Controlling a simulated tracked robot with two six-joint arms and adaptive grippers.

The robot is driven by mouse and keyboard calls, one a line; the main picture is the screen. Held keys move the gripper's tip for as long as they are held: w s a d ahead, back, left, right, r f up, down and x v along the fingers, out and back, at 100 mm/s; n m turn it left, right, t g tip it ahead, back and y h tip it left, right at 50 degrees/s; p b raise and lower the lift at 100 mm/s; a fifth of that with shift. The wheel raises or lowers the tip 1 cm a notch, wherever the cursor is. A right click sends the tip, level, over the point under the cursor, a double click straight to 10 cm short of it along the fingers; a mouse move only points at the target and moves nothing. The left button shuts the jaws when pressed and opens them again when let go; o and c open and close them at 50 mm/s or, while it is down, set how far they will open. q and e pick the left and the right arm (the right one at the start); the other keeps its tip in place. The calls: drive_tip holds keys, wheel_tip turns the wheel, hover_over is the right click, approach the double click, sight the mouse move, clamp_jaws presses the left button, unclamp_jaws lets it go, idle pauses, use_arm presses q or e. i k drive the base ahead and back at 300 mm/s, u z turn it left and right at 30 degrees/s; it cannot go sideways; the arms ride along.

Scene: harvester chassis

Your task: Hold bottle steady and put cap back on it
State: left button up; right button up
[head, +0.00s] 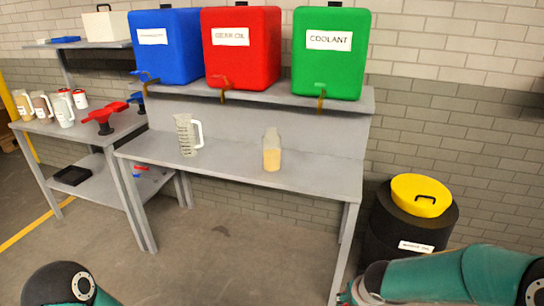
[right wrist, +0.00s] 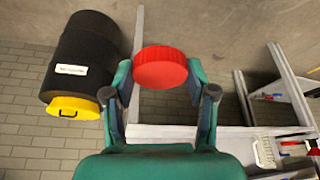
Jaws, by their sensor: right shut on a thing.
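A clear bottle (head: 271,152) with amber liquid in its lower part stands upright on the grey bench; its narrow top looks bare. A red ribbed cap (right wrist: 160,68) sits between the fingertips of my right gripper (right wrist: 160,82) in the right wrist view. The gripper is shut on the cap and holds it in the air, away from the bottle. In the head view my right arm shows at the lower right, but its gripper cannot be made out. Only a link of my left arm shows at the lower left; the left gripper is out of view.
A clear measuring jug (head: 187,135) stands left of the bottle on the bench (head: 225,172). Blue, red (head: 241,45) and green (head: 331,52) tanks sit on the shelf above. A black drum with a yellow lid (head: 421,195) stands right of the bench.

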sight(271, 141)
drive_tip(key=z, duration=0.05)
drive_tip(key=i, duration=0.9)
drive_tip(key=u, duration=0.05)
